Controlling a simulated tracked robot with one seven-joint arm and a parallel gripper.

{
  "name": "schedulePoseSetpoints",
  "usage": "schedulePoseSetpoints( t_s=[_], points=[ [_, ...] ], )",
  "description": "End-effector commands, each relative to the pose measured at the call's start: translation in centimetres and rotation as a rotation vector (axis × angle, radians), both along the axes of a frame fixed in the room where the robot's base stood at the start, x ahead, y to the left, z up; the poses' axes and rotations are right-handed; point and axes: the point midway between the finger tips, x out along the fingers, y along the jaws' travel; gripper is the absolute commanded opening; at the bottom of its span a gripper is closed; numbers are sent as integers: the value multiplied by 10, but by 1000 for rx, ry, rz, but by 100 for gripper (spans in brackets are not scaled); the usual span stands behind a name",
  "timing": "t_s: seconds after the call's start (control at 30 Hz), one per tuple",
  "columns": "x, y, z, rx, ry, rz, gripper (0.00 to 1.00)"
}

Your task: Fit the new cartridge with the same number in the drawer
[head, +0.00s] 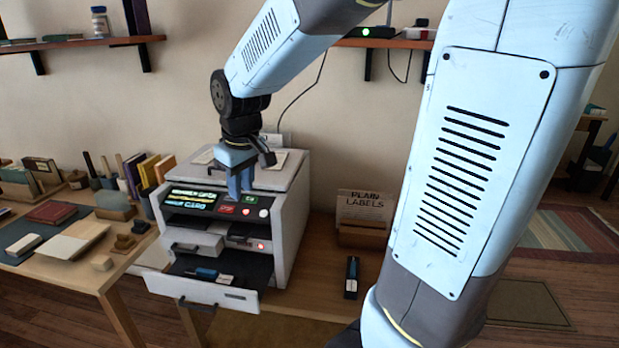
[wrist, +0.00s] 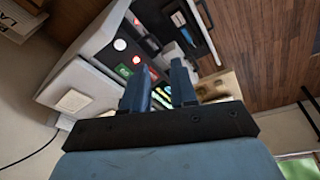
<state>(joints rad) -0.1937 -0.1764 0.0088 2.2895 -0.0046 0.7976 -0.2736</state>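The white machine (head: 290,215) stands on the table with its lower drawer (head: 207,292) pulled out. A dark cartridge with a blue part (head: 206,274) lies in that drawer; its number is too small to read. The drawer also shows in the wrist view (wrist: 207,38). Another dark cartridge (head: 351,278) stands on the table right of the machine, its number unreadable. My gripper (head: 237,194) points down at the machine's front control panel, apart from both cartridges. In the wrist view its two blue fingers (wrist: 160,82) are apart with nothing between them.
The panel has a lit display (head: 190,201) and red and green buttons. A smaller white tray (head: 192,243) sticks out above the drawer. A "PLAIN LABELS" box (head: 361,207) stands behind the loose cartridge. A desk with books and stationery (head: 75,235) is at left.

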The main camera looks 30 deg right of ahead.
Motion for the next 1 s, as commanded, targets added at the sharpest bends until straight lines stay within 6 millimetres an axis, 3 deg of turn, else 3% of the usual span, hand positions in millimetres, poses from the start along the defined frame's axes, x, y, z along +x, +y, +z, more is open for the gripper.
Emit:
schedulePoseSetpoints(
  t_s=[0.3, 0.7, 1.0],
  points=[
    [-61, -38, 43, 47, -101, -181, 27],
    [-139, -70, 68, 108, -215, -392, 27],
    [-163, -81, 70, 129, -249, -460, 27]
  ],
)
